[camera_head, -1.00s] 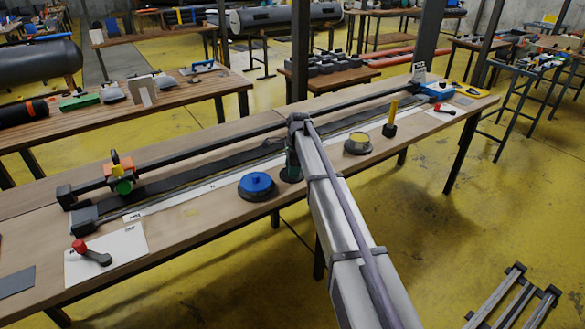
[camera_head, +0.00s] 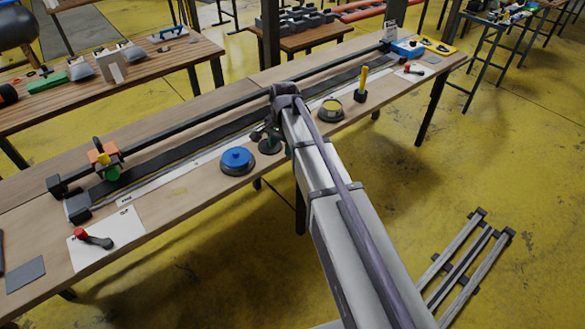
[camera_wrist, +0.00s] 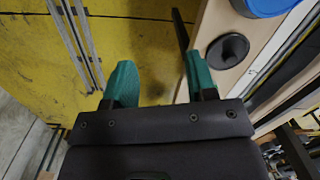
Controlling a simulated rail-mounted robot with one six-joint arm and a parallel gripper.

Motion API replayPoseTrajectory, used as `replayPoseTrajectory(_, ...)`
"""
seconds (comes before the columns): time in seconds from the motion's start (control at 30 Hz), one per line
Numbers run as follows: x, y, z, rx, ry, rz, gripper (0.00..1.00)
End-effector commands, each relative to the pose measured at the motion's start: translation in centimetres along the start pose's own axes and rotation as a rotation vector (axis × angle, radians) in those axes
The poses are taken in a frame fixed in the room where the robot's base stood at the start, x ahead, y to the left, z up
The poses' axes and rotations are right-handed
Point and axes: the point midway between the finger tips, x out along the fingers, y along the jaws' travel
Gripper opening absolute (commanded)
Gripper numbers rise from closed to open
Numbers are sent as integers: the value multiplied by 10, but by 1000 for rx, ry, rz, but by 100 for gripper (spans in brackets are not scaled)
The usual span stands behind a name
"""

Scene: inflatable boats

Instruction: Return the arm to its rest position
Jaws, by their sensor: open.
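My gripper (camera_wrist: 160,78) shows in the wrist view with two teal fingers spread apart and nothing between them. It hangs by the front edge of the long wooden bench (camera_head: 180,195), with yellow floor between the fingers. A black round disc (camera_wrist: 228,50) lies on the bench beside the right finger, apart from it as far as I can tell. In the head view my arm reaches to the bench, and its far end mostly hides the gripper. The same disc (camera_head: 268,147) shows beside the arm's end.
On the bench, a blue-topped round tin (camera_head: 237,158) stands left of the arm and a yellow-topped tin (camera_head: 331,110) right of it. A red-handled tool (camera_head: 94,239) lies on a white sheet. A metal frame (camera_head: 465,258) is on the floor, right. Open floor lies in front.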

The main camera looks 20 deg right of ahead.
Motion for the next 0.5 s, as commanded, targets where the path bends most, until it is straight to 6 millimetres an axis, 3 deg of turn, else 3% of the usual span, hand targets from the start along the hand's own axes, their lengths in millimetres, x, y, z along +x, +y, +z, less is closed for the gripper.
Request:
replayPoseTrajectory(0.03, 0, 58, 52, -190, 11, 11, 51)
replayPoseTrajectory(0.1, 1, 108, 95, -466, 24, 30, 51)
replayPoseTrajectory(0.2, 1, 154, 133, -747, 31, 52, 51)
replayPoseTrajectory(0.3, 1, 169, 144, -872, 33, 63, 51)
replayPoseTrajectory(0.5, 1, 166, 142, -885, 32, 64, 51)
